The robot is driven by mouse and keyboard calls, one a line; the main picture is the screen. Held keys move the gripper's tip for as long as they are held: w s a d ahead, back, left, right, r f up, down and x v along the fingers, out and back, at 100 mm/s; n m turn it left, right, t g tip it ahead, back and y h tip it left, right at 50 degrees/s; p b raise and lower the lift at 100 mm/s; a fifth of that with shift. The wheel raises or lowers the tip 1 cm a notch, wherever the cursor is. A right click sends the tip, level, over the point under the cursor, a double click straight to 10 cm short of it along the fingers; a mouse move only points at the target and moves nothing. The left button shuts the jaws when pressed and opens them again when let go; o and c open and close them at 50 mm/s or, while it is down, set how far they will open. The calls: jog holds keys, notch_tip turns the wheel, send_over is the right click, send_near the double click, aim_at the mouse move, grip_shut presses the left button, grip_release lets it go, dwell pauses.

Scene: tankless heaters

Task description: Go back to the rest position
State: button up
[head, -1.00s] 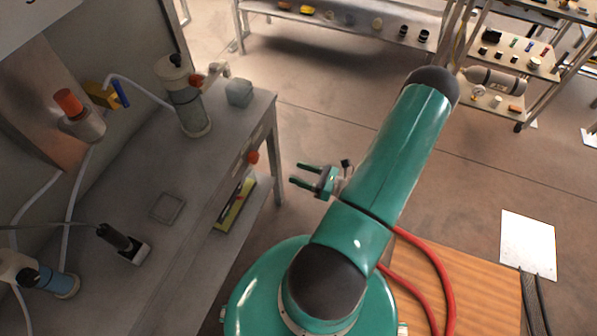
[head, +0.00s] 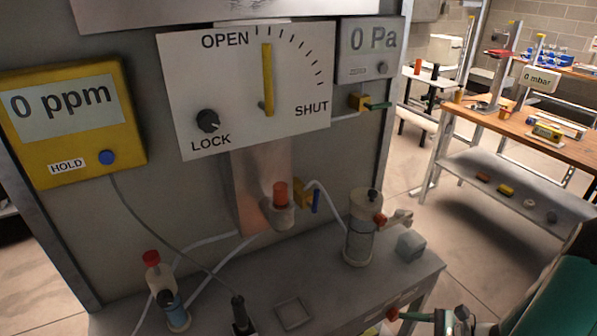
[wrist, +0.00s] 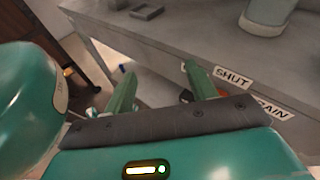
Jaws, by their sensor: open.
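My gripper (head: 424,320) shows at the bottom right of the head view, partly cut off by the frame edge, beside the front edge of the grey bench (head: 400,285). In the wrist view my gripper (wrist: 163,84) has its two green fingers well apart, with nothing held between them. Part of my green arm fills the head view's lower right corner.
A panel with an OPEN–SHUT dial (head: 245,90), a yellow ppm meter (head: 72,120) and a 0 Pa gauge (head: 372,48) stand behind the bench. A clear cylinder (head: 362,228) and a grey cube (head: 411,246) sit on it. A wooden workbench (head: 500,122) stands at right, with open floor between.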

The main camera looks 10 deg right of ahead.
jog(key=s+a+r+n+h, duration=0.1)
jog(key=a+r+n+h, duration=0.3)
jog(key=r+n, duration=0.3)
jog(key=s+a+r+n+g+h, duration=0.1)
jog(key=s+a+r+n+h, duration=0.1)
jog(key=a+r+n+h, duration=0.2)
jog(key=s+a+r+n+h, duration=0.2)
jog(key=a+r+n+h, duration=0.2)
jog(key=a+r+n, duration=0.5)
notch_tip(320, 180, up, 7)
jog(key=n, duration=0.2)
jog(key=shift+a+n+g+h, duration=0.2)
jog(key=shift+n+g+h, duration=0.1)
jog(key=shift+g, duration=0.1)
jog(key=shift+f, duration=0.1)
